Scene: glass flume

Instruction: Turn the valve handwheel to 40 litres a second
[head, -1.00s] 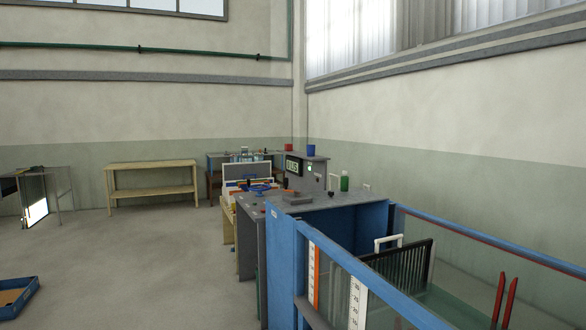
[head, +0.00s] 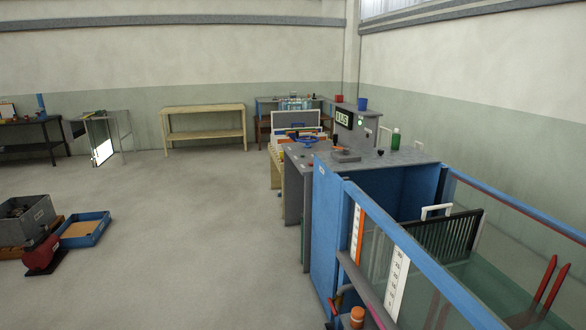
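A blue handwheel (head: 308,142) shows small and far off, at the left edge of the grey bench (head: 380,163) beyond the flume. A dark panel with a lit display (head: 343,118) stands at the back of that bench. Its digits look like 11.5 or similar, but are too small to read surely. Neither of my grippers is in view.
The blue-framed glass flume (head: 420,265) fills the right foreground. Open floor (head: 200,220) lies to its left. A blue tray (head: 86,230), a grey crate (head: 28,215) and a red machine (head: 42,257) stand at left. A wooden table (head: 203,110) is by the wall.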

